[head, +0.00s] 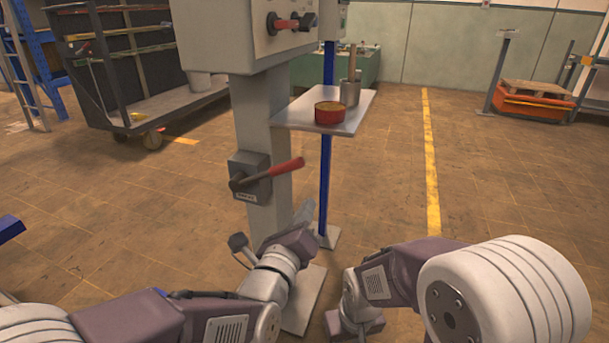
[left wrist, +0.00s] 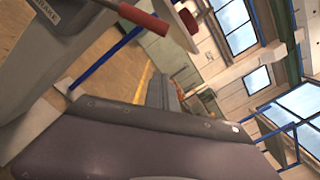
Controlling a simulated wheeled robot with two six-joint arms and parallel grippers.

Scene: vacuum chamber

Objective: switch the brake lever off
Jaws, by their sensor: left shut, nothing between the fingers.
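The brake lever (head: 285,168) has a red grip on a dark shaft. It sticks out to the right and slightly up from a dark switch box (head: 248,176) on the grey column. In the left wrist view, the red grip (left wrist: 147,19) crosses the top, and the box's label (left wrist: 45,14) shows at top left. My left gripper (head: 305,212) is shut and empty, below the lever and apart from it. Its dark fingers (left wrist: 165,94) also show in the left wrist view. My right arm is at lower right, with its gripper out of view.
A control panel (head: 254,36) with another red-handled switch (head: 287,23) tops the column. A small shelf (head: 290,117) with a red tin (head: 328,114) and a metal cup (head: 349,92) juts right above the lever.

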